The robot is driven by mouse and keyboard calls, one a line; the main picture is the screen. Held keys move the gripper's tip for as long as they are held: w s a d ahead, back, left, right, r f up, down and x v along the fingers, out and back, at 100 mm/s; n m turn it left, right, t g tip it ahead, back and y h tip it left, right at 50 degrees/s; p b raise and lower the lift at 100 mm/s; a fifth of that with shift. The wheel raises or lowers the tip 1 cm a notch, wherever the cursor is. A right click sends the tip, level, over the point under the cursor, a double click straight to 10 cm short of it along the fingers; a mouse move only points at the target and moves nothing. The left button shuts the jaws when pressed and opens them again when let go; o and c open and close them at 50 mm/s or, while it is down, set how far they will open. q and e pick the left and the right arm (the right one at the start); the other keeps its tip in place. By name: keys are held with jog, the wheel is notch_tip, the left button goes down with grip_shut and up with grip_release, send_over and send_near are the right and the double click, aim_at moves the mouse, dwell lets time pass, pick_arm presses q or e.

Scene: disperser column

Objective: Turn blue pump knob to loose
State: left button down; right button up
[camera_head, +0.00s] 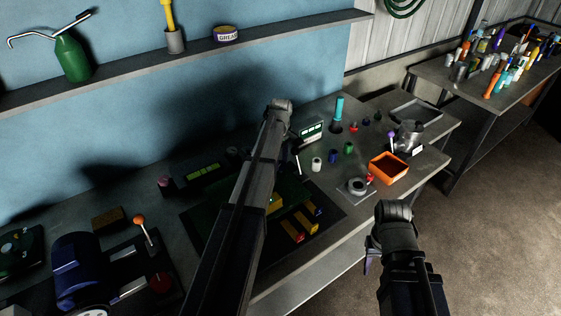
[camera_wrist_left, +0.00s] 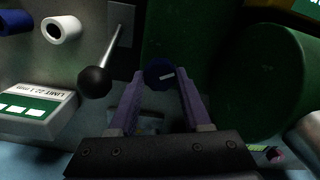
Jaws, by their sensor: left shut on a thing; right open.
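The blue pump knob (camera_wrist_left: 160,70) is a round dark-blue cap with a short white mark, in front of a dark green body (camera_wrist_left: 168,25) in the left wrist view. The mark slants slightly, rising to the right. My left gripper (camera_wrist_left: 164,82) has its two purple fingers on either side of the knob and is shut on it. In the head view my left arm hides the knob and the left fingers. My right gripper (camera_head: 371,260) is open, low at the right in front of the bench, with only part of its purple fingers showing.
A black-ball lever (camera_wrist_left: 94,80) and a limit display box (camera_wrist_left: 38,110) stand left of the left fingers. A large green cylinder (camera_wrist_left: 262,80) is close on the right. An orange tray (camera_head: 388,168) and small pegs lie on the bench. Open floor lies right of the bench.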

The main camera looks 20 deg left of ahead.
aim_at(280, 163)
pick_arm(q)
jog(key=shift+c, duration=1.8)
grip_release()
jog(key=shift+r, duration=0.1)
notch_tip(280, 163, up, 8)
jog(key=p, duration=0.8)
jog(key=shift+f, duration=0.25)
